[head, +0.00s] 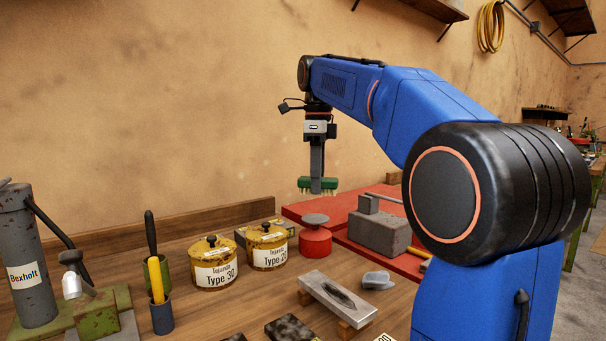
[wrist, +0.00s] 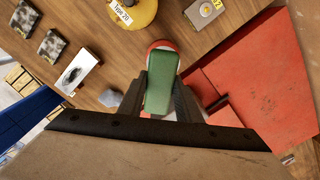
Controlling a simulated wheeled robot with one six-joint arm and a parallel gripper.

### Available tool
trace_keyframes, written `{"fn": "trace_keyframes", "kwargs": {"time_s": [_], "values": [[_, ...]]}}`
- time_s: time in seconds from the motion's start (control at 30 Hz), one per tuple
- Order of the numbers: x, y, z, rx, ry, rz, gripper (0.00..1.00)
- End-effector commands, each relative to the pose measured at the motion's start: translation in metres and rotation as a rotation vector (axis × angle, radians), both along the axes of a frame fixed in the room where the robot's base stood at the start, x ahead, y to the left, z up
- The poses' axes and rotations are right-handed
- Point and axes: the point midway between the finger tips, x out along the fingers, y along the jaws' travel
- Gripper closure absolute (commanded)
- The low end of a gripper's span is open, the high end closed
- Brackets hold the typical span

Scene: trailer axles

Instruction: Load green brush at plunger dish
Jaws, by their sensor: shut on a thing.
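My gripper (head: 317,180) is shut on a green brush (head: 328,184) with pale bristles pointing down. It holds the brush in the air above the bench. The brush also shows in the wrist view (wrist: 160,82), between the two fingers. A red pot with a grey round dish on top (head: 315,236), which looks like the plunger dish, stands on the bench below the brush. In the wrist view the brush covers most of this red pot (wrist: 160,44), and only its rim shows. The brush is clearly apart from the dish in the head view.
Two yellow tins (head: 213,263) (head: 267,247) stand left of the red pot. A grey block (head: 379,232) sits on the red mat (head: 345,207) to the right. A metal plate (head: 338,298) on wood supports and a grey lump (head: 377,280) lie in front.

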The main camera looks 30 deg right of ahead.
Motion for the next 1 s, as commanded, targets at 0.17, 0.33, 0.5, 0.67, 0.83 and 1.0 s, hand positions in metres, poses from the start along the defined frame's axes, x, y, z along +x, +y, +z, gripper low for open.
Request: {"fn": "trace_keyframes", "kwargs": {"time_s": [0.17, 0.33, 0.5, 0.67, 0.83, 1.0], "values": [[0.0, 0.0, -0.002, 0.0, 0.0, 0.0, 0.87], [0.0, 0.0, -0.013, 0.0, 0.0, 0.0, 0.87], [-0.001, 0.0, -0.029, 0.001, 0.001, 0.0, 0.87], [-0.001, 0.0, -0.043, 0.0, 0.0, 0.0, 0.87], [0.0, 0.0, -0.054, 0.0, 0.0, 0.0, 0.87], [0.0, 0.0, -0.059, 0.0, 0.0, 0.0, 0.87]]}}
